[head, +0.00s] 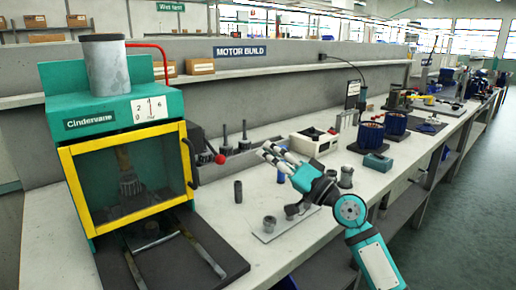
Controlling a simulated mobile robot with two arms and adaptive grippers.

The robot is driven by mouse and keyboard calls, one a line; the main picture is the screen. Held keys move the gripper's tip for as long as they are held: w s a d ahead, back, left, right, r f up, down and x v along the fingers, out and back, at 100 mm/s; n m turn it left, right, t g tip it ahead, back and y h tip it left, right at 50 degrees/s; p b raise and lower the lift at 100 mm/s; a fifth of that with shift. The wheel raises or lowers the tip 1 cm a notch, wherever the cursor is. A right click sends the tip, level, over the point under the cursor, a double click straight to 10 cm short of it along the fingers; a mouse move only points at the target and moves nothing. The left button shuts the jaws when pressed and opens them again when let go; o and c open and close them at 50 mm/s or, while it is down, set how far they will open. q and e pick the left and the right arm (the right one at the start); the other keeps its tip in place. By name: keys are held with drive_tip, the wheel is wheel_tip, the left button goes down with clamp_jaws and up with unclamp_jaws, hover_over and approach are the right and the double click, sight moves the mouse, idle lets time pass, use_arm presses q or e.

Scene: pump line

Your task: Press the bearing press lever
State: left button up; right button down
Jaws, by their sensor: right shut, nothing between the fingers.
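A teal press-like machine labelled Cindervane (52,105) stands at the left of the bench, with a grey cylinder on top and a yellow-framed front window. A red ball knob (220,158) on a dark rod sticks out just right of it; I cannot tell clearly which part it joins. A bent red bar (150,46) rises at the machine's top. My right gripper (268,150) is shut and empty above the bench, its fingers pointing left toward the knob, apart from it. My left gripper is not in view.
A thin plate with a grey collar (269,223) and a dark cylinder (238,191) stand on the bench below the gripper. A white box (314,142) and blue motor parts (371,134) stand farther right.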

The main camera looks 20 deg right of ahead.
use_arm(q)
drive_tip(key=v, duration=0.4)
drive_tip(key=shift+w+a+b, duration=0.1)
drive_tip(key=shift+b, duration=0.3)
use_arm(e)
drive_tip(key=v, duration=0.5)
